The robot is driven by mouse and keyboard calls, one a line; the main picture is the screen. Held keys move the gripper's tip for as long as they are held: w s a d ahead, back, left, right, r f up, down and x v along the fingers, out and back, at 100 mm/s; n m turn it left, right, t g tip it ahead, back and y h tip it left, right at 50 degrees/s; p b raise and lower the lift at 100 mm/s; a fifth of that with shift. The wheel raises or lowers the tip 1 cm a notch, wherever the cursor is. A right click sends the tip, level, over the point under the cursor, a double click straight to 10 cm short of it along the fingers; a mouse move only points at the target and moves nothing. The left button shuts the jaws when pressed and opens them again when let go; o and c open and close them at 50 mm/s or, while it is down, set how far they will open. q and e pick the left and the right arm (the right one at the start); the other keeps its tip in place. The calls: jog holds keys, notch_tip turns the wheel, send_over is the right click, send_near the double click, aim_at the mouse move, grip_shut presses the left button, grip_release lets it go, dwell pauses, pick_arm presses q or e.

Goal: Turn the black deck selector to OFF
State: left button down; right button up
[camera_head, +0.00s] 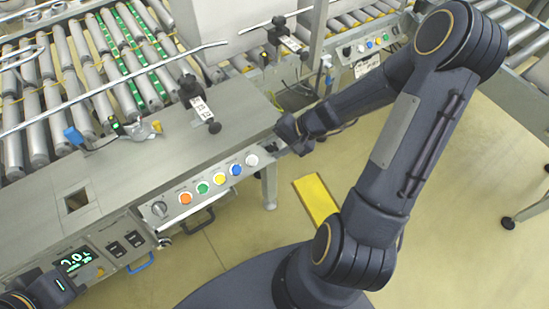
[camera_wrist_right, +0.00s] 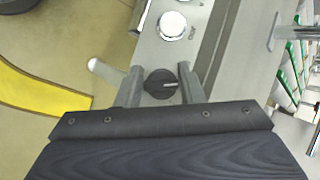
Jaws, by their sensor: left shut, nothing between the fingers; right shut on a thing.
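The black deck selector (camera_wrist_right: 160,83) is a round knob with a pale pointer line, seen in the right wrist view on a grey panel beside a white button (camera_wrist_right: 172,26). The pointer lies nearly level and points right in that view. The fingers of my right gripper (camera_wrist_right: 162,88) stand on both sides of the knob, shut on it. In the head view my right gripper (camera_head: 298,143) is at the right end of the deck's front panel and hides the knob. My left gripper (camera_head: 55,286) is at the bottom left corner, partly cut off, shut and empty.
The deck's front panel (camera_head: 215,188) carries a grey selector (camera_head: 160,209) and several coloured buttons. Switches and a green display (camera_head: 76,261) are at lower left. Roller conveyors (camera_head: 60,95) lie behind. A yellow floor plate (camera_head: 316,198) lies below my right arm.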

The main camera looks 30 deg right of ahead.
jog(key=m+b, duration=0.1)
jog(key=b, duration=0.1)
jog(key=f+m+t+b, duration=0.1)
jog(key=m+b, duration=0.1)
jog(key=shift+s+y, duration=0.35)
jog(key=shift+y, duration=0.05)
jog(key=shift+o, duration=0.5)
jog(key=shift+m+t+b, duration=0.4)
jog(key=shift+m+b, duration=0.2)
jog(key=shift+b, duration=0.2)
jog(key=shift+d, duration=0.1)
jog(key=shift+c, duration=0.2)
jog(key=shift+o, duration=0.2)
jog(key=o, duration=0.9)
jog(key=shift+r, duration=0.1)
jog(key=shift+w, duration=0.1)
jog(key=shift+r, duration=0.15)
